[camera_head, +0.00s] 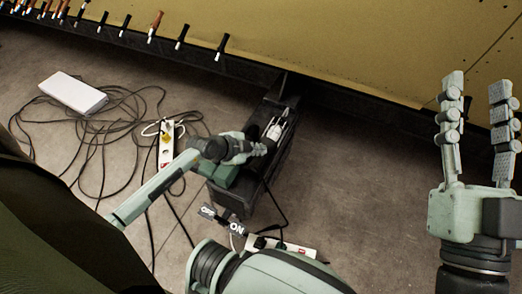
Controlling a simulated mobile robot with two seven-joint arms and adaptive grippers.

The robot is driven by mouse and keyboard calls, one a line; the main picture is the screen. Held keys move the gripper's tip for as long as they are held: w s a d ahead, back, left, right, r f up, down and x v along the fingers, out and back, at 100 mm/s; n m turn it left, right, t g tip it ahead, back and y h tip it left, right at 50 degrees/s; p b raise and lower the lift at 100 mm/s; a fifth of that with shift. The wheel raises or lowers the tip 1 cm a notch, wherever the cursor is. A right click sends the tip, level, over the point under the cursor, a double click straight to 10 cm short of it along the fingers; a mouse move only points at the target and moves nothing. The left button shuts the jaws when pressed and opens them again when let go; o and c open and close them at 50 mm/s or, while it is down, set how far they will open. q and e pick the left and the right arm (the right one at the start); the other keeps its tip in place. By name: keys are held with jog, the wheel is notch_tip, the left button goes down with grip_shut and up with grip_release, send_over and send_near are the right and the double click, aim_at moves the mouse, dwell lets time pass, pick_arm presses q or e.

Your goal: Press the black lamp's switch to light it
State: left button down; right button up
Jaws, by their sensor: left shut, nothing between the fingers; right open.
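A black box-like body (240,205) stands on the floor near the middle; I cannot tell for sure whether it is the black lamp. Dark plates (236,227) lettered "OFF" and "ON" show just in front of its lower left side; I cannot tell what they are fixed to. My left gripper (264,149) is shut and empty, over the black body's upper part; whether it touches is unclear. My arm and gripper hide part of the body. My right gripper (478,88) is open and empty at the far right, fingers pointing up, well away from the black body.
A white box (73,93) lies on the floor at left among tangled black cables (115,125). A white power strip (166,148) lies left of my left gripper, another (300,249) at bottom centre. A yellow panel (340,45) with a dark lower edge spans the back.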

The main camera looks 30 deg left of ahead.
aim_at(259, 158)
pick_arm(q)
jog(key=shift+f, duration=0.4)
jog(key=shift+r+p, duration=0.45)
jog(key=shift+p, duration=0.65)
notch_tip(259, 158, up, 6)
jog(key=p, duration=0.8)
jog(key=shift+p, duration=0.4)
